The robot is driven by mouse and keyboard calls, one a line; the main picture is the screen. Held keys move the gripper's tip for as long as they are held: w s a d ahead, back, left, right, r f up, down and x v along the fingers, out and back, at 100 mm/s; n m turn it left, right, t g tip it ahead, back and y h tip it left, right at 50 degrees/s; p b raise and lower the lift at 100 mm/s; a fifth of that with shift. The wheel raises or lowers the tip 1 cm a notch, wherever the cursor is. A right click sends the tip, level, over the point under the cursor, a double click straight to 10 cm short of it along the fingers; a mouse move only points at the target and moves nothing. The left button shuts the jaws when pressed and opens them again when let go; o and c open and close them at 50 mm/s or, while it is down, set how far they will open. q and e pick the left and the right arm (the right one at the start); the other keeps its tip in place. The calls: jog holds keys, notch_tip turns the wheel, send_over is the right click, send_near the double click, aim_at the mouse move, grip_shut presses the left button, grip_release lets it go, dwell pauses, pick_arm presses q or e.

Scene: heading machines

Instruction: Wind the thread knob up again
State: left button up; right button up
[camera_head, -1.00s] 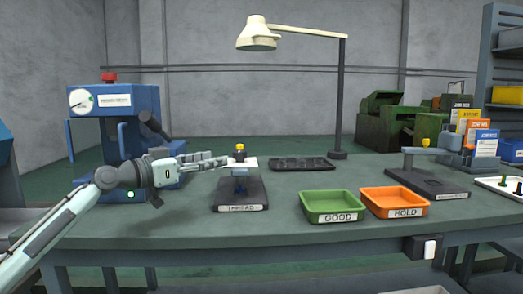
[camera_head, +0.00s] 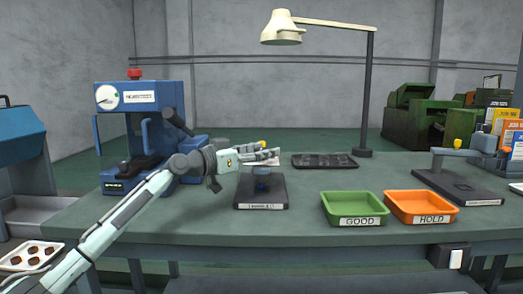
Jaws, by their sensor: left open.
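The thread fixture (camera_head: 262,203) is a dark base with a pale label that is too small to read surely, standing on the bench left of the green tray. A small yellow knob (camera_head: 262,143) shows at its top. My left gripper (camera_head: 264,157) is at the height of the fixture's top, with its fingers overlapping the spot just below the yellow knob. It is open. The fingers hide most of the fixture's upper part, and I cannot tell whether they touch the knob. My right gripper is out of view.
A blue machine (camera_head: 140,130) with a dial stands on the left. The green GOOD tray (camera_head: 355,210) and orange HOLD tray (camera_head: 421,207) lie to the right. A dark mat (camera_head: 325,161) and lamp post (camera_head: 367,100) are behind. Another yellow-tipped fixture (camera_head: 458,190) stands right.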

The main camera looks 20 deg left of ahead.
pick_arm(q)
jog(key=c, duration=1.2)
